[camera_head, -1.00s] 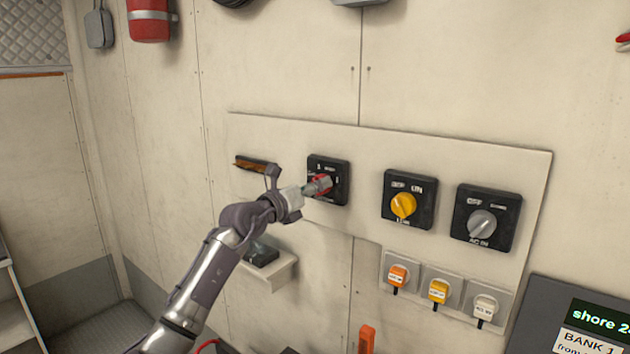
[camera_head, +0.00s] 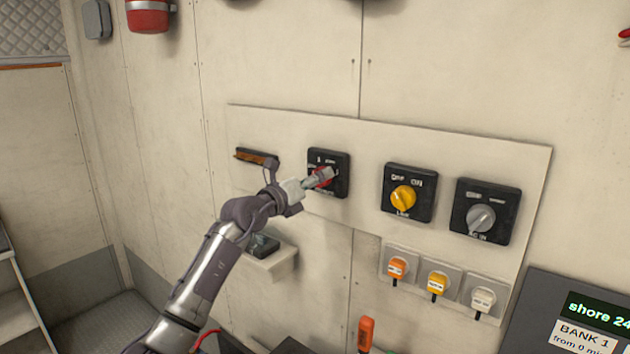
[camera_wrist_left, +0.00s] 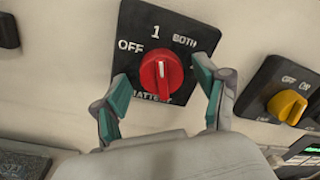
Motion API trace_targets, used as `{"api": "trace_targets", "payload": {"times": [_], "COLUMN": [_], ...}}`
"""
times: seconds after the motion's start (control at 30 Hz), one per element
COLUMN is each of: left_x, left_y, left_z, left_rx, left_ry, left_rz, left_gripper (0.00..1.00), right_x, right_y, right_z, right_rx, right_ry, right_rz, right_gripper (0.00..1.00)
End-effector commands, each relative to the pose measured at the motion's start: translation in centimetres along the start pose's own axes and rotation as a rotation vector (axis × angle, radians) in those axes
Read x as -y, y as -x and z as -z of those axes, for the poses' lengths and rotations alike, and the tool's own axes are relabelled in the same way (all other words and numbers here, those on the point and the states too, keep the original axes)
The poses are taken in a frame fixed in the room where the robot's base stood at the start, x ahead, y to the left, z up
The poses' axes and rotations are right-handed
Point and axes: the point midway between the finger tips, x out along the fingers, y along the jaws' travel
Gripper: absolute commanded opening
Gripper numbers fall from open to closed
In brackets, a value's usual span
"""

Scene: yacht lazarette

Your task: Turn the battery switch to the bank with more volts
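The battery switch is a black square plate with a red knob (camera_wrist_left: 162,76) in the left wrist view, marked OFF, 1, BOTH and BATTERY. A white mark on the knob points up, roughly toward 1. The plate's right side is partly hidden by a finger. The same switch (camera_head: 341,160) is at the panel's left in the head view. My left gripper (camera_wrist_left: 161,92) is open, its two green-padded fingers apart on either side of the red knob. I cannot tell whether they touch it. A dark display (camera_head: 590,325) at lower right reads "shore 24" and "BANK 1", cut off.
A yellow-knob switch (camera_head: 403,198) and a grey-knob switch (camera_head: 481,218) sit to the right on the panel (camera_head: 300,125). Several plugged sockets (camera_head: 438,284) are below them. A small shelf (camera_head: 280,263) is under my left wrist. An orange-handled item (camera_head: 365,333) stands at the bottom.

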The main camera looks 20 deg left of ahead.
Motion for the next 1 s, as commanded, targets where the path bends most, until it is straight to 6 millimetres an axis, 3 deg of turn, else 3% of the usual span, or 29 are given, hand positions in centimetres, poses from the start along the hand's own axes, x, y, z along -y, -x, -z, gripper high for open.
{"api": "trace_targets", "payload": {"times": [0.33, 0.8, 1.0], "left_x": [-0.1, -0.1, -0.1], "left_y": [1.1, 10.1, 11.8], "left_z": [0.0, 0.1, 0.0], "left_rx": [0.000, -0.001, -0.001], "left_ry": [0.000, -0.002, 0.000], "left_rz": [-0.001, -0.002, -0.001], "left_gripper": [0.73, 0.73, 0.73], "right_x": [-0.3, -0.1, -0.1], "right_y": [0.0, 0.0, 0.0], "right_z": [0.0, 0.0, 0.0], "right_rx": [0.000, 0.000, 0.000], "right_ry": [0.001, 0.000, 0.000], "right_rz": [-0.004, -0.001, -0.001], "right_gripper": [0.40, 0.40, 0.40]}}
